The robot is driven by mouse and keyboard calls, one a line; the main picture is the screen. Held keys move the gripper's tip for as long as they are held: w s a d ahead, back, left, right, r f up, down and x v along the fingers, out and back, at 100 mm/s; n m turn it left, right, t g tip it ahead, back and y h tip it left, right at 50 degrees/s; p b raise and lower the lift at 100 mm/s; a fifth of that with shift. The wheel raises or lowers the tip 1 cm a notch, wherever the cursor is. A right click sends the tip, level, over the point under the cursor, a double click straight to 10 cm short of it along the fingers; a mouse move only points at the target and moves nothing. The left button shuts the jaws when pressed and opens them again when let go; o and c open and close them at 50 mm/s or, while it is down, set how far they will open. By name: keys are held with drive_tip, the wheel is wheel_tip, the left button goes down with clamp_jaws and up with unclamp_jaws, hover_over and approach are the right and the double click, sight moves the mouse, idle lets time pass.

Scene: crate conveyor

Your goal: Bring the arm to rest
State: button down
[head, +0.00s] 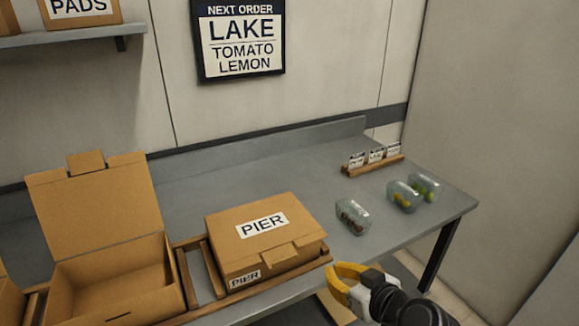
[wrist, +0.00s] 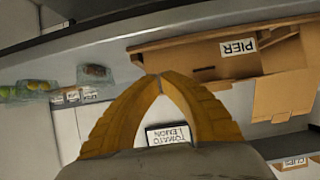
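My gripper (head: 335,277) hangs at the lower right of the head view, in front of the bench edge and just right of the closed PIER crate (head: 291,232). Its yellow fingers also show in the wrist view (wrist: 158,79), where their tips come together with nothing between them. The gripper is empty and touches nothing that I can see. The wrist picture is upside down. It shows the cardboard crate (wrist: 193,65) beyond the fingertips.
An open, empty-looking crate (head: 115,285) stands left of the PIER crate on wooden rails. Clear punnets (head: 352,217) (head: 403,196) (head: 425,187) and a card rack (head: 373,166) stand on the grey bench (head: 300,172). The order sign (head: 239,42) reads LAKE, TOMATO, LEMON.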

drive_tip(key=s+d+r+m+g+h, duration=0.4)
drive_tip(key=s+d+r, duration=0.1)
drive_tip(key=s, duration=0.4)
drive_tip(key=shift+r+h, duration=0.3)
drive_tip(key=shift+r, duration=0.4)
idle(0.3)
